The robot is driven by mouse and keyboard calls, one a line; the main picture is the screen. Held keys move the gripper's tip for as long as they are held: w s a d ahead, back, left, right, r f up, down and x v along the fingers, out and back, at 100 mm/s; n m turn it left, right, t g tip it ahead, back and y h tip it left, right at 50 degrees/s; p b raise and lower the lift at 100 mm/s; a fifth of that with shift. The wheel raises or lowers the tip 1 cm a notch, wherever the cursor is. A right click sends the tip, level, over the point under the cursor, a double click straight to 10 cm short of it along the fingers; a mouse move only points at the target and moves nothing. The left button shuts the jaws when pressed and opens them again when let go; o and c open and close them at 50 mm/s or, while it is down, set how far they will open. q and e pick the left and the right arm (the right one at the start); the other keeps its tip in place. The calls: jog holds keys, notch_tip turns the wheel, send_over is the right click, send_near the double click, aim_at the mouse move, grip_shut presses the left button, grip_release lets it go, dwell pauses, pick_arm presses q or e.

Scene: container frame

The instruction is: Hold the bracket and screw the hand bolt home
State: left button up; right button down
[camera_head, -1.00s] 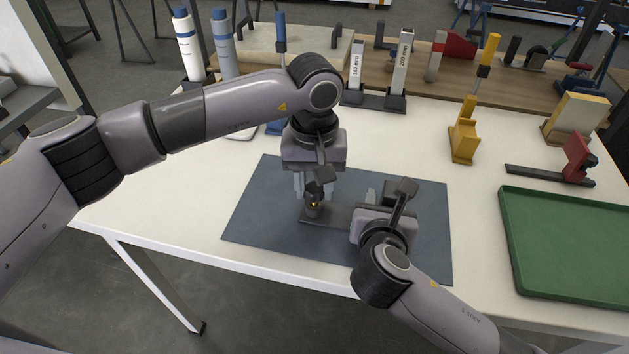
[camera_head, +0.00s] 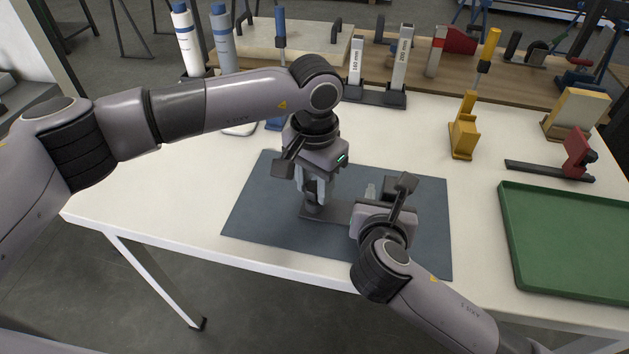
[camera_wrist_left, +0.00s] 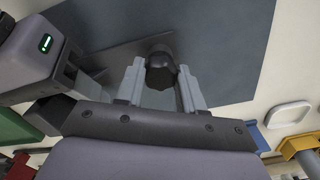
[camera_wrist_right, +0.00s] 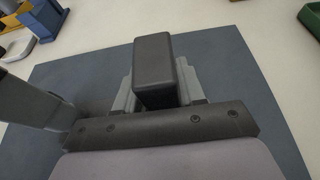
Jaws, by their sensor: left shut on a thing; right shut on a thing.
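The bracket is a dark grey part lying on the blue-grey mat (camera_head: 260,215); its flat plate (camera_head: 322,214) shows in the head view between my two grippers. My right gripper (camera_wrist_right: 158,95) is shut on the bracket's upright dark block (camera_wrist_right: 153,62), which shows in the right wrist view. My left gripper (camera_head: 314,196) points down over the left end of the plate. In the left wrist view it (camera_wrist_left: 162,92) is shut on the dark round knob of the hand bolt (camera_wrist_left: 160,72). The bolt's shank and hole are hidden.
A green tray (camera_head: 512,250) stands at the right of the white table. A yellow holder (camera_head: 463,140), a red tool (camera_head: 577,150) and two labelled grey blocks (camera_head: 400,62) stand behind. The table left of the mat is clear.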

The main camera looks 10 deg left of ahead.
pick_arm(q)
jog(key=shift+m, duration=1.2)
jog(key=o, duration=0.9)
jog(key=shift+o, duration=0.2)
jog(key=shift+r, duration=2.25)
jog(key=shift+c, duration=0.4)
